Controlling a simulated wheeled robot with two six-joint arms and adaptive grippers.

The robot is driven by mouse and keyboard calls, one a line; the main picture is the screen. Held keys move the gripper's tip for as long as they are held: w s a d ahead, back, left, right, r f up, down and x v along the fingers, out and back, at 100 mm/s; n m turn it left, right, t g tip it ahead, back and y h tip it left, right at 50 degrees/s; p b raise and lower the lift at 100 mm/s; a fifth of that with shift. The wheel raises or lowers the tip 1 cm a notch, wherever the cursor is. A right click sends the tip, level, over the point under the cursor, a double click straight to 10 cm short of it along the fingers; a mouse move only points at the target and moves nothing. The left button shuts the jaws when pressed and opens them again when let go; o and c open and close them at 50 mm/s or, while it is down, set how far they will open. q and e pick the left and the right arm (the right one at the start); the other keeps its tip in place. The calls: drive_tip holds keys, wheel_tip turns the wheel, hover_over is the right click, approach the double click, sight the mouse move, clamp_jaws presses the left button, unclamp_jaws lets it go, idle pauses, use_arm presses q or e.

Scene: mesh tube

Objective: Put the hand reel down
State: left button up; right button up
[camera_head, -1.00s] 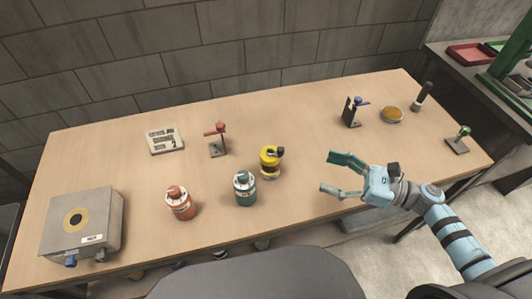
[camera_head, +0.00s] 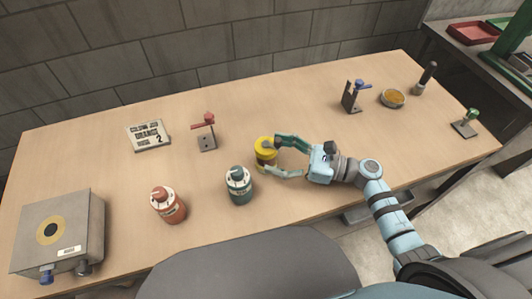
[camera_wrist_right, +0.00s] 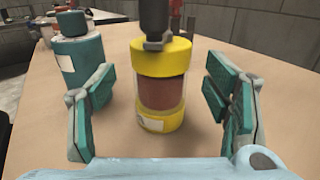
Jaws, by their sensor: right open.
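The hand reel (camera_head: 264,148), a yellow-ended cylinder with a reddish-brown middle and a dark handle on top, stands upright on the table. In the right wrist view the reel (camera_wrist_right: 160,95) is between the two fingers, with a visible gap on each side. My right gripper (camera_head: 272,154) is open around it, coming in from the right; its fingers partly cover the reel in the head view. My left gripper is not in view.
A teal bottle-like item (camera_head: 239,187) stands close to the reel's left, and a red one (camera_head: 168,206) farther left. The table (camera_head: 310,95) behind the reel is clear.

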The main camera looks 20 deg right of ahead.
sight(267, 151)
drive_tip(key=x, duration=0.3)
drive_tip(key=shift+w+a, duration=0.1)
drive_tip(key=c, duration=1.4)
drive_tip(key=shift+o, duration=0.2)
drive_tip(key=shift+r, duration=0.1)
